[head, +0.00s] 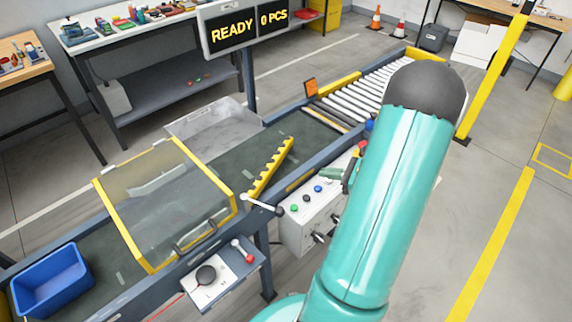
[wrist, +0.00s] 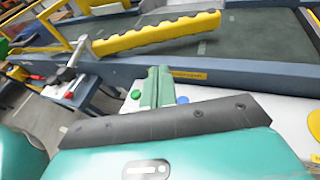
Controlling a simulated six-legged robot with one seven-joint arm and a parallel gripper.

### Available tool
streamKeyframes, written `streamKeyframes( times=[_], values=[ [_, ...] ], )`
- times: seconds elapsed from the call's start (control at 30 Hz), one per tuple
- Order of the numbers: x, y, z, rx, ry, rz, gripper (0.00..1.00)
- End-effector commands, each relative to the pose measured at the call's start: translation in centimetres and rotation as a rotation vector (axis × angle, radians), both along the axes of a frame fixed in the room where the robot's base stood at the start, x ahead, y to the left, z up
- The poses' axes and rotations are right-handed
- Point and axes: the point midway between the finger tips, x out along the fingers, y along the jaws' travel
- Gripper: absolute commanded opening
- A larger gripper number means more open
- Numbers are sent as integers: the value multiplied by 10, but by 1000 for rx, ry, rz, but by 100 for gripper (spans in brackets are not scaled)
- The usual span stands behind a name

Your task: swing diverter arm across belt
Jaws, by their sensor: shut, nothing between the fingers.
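The diverter arm is a yellow toothed bar (head: 270,168) lying at a slant over the dark belt (head: 238,152). Its lower end is at the near rail, by a pale lever with dark ball ends (head: 262,205). In the wrist view the yellow bar (wrist: 160,36) is at the top, and the lever (wrist: 68,74) is at left. My gripper (wrist: 158,84) has its green fingers together and empty, in front of the near rail and apart from bar and lever.
A control box with coloured buttons (head: 300,215) stands below the near rail. A clear yellow-framed cover (head: 165,200) spans the belt at left, with a blue bin (head: 50,282) beyond it. Rollers (head: 365,88) lie at upper right. A display (head: 244,30) reads READY, 0 PCS.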

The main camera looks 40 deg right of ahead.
Motion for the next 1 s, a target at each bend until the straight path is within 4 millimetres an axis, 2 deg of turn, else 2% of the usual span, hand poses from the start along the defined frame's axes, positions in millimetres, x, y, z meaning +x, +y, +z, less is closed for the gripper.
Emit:
streamKeyframes(
  times=[0.17,0.33,0.77,1.0],
  values=[
    [2,1,0,-1,0,1,0],
    [16,7,-5,1,0,4,0],
    [91,35,-30,1,0,7,0],
    [122,48,-30,-1,-1,6,0]
  ],
)
